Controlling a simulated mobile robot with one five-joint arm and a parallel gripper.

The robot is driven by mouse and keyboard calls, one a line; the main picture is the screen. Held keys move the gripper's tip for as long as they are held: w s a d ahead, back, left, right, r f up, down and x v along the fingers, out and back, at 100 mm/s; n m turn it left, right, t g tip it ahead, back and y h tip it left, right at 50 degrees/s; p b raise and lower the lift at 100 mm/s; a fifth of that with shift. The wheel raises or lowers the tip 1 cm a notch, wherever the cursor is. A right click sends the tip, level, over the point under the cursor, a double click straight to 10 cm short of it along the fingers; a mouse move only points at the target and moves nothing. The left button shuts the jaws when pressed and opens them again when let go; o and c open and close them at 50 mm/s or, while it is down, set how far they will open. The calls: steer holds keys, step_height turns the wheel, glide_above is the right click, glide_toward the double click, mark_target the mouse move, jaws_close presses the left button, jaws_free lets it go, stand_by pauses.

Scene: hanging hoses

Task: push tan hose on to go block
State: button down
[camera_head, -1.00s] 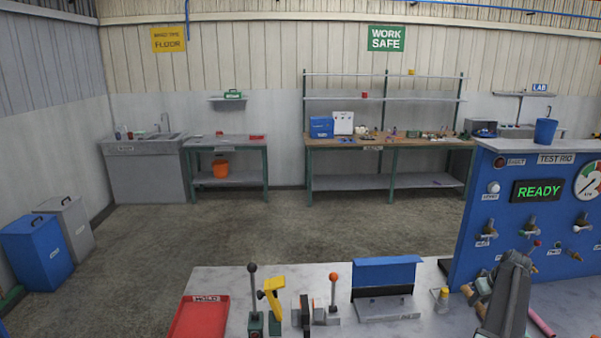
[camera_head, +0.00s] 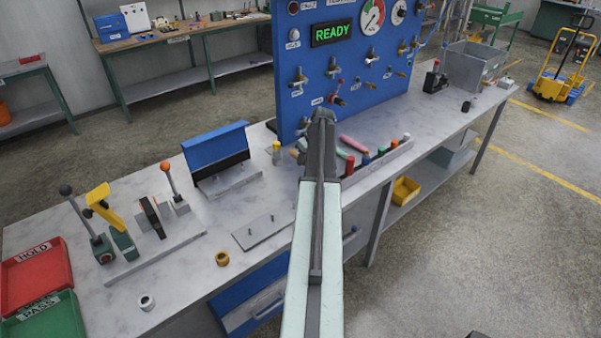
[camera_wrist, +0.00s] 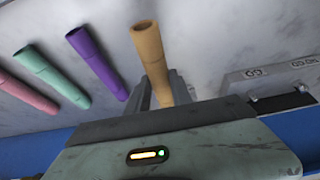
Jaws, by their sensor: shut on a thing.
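In the wrist view the tan hose (camera_wrist: 150,55) stands out between the fingers of my gripper (camera_wrist: 160,90), which is shut on it. Its open end points up and away from the gripper. A grey block (camera_wrist: 270,75) with labels that seem to read GO and NO-GO lies at the right of the wrist view, apart from the hose. In the head view my gripper (camera_head: 322,118) is above the bench in front of the blue test panel (camera_head: 345,65). The hose is hidden or too small to tell there.
Purple (camera_wrist: 97,62), green (camera_wrist: 52,75) and pink (camera_wrist: 25,95) hoses lie left in the wrist view. On the bench (camera_head: 185,255) stand a blue-topped fixture (camera_head: 218,160), lever tools (camera_head: 105,220) and a red tray (camera_head: 38,275). The front middle of the bench is mostly clear.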

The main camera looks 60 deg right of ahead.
step_height(320, 180, down, 5)
steer(key=b, duration=0.4)
steer(key=shift+b, duration=0.35)
steer(key=shift+r, duration=0.3)
steer(key=shift+f, duration=0.25)
steer(key=c, duration=1.1)
jaws_free()
steer(key=shift+c, duration=0.2)
steer(key=shift+r, duration=0.15)
steer(key=p+v, duration=0.5)
steer(key=d+p+v, duration=0.1)
steer(key=p+v, duration=0.2)
steer(key=shift+w+r, duration=0.1)
steer(key=shift+w, duration=0.1)
